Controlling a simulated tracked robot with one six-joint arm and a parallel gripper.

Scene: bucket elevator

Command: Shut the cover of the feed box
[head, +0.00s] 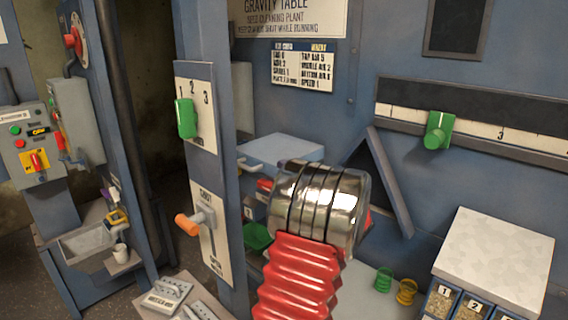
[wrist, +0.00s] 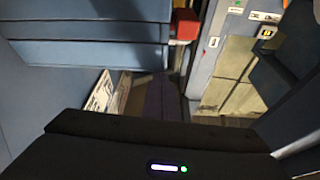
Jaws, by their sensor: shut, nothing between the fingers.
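No part carries a readable feed box label, so I cannot tell for sure which it is. A blue box with a pale flat top (head: 282,150) stands behind my arm, with a small handle at its left end. A tilted blue plate (head: 392,185) leans beside a dark opening to the right. My arm hides the space between them. My gripper is shut and empty; its dark purple fingers (wrist: 163,97) show in the wrist view, pointing away from the camera. A blue panel (wrist: 85,52) lies left of them. I cannot tell whether they touch anything.
A post with a green slider (head: 186,118) and an orange-handled lever (head: 188,224) stands left of my arm. A green knob (head: 437,131) sits on the scale at right. A pale-topped box (head: 492,255) with sample compartments stands front right.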

